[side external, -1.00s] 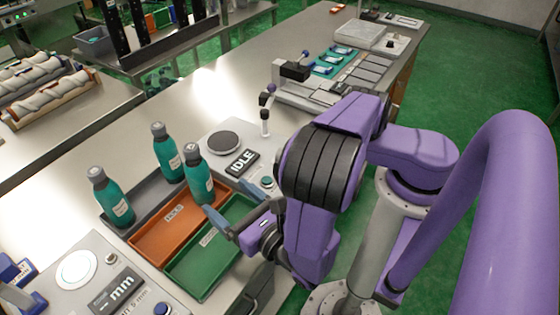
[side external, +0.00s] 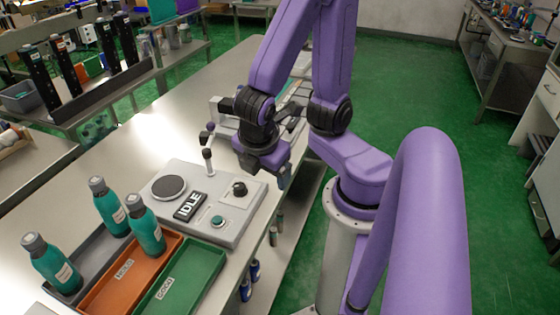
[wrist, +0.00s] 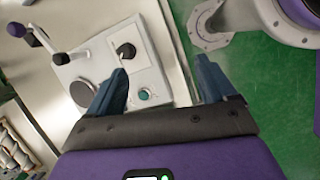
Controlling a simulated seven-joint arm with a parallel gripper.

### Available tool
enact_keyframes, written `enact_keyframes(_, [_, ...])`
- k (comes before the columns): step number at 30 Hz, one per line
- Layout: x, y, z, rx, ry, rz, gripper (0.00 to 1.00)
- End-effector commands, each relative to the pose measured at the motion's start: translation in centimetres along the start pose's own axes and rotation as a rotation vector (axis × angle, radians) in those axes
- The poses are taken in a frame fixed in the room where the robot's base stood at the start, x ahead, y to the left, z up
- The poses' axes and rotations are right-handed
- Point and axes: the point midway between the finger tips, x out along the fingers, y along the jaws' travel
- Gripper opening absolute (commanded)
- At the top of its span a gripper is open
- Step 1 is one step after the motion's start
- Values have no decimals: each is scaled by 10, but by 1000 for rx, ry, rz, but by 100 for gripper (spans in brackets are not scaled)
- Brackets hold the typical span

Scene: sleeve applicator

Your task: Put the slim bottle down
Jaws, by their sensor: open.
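Three teal bottles with grey caps stand upright at the lower left of the side view. One bottle (side external: 52,264) and another bottle (side external: 110,207) are in the grey tray (side external: 98,247). A third bottle (side external: 147,228) stands at the far end of the orange HOLD tray (side external: 110,290). I cannot tell which one is the slim bottle. My gripper (side external: 285,178) is away from them, near the table's front edge beside the IDLE station. In the wrist view, its blue fingers (wrist: 162,68) are apart with nothing between them.
The green GOOD tray (side external: 178,285) is empty. The IDLE station (side external: 235,205), with a round plate, knob and lever, stands between the trays and my gripper. It also shows in the wrist view (wrist: 145,60). Green floor (side external: 410,80) lies beyond the table edge.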

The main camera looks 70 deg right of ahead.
Motion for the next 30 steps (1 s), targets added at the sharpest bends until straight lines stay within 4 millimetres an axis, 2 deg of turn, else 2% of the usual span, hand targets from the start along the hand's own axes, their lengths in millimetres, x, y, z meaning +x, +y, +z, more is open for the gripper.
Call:
enact_keyframes(3, [-14, -13, 9, 121, 154, -103, 84])
enact_keyframes(9, [-30, -26, 15, 233, 307, -199, 84])
enact_keyframes(30, [-33, -28, 15, 251, 333, -216, 84])
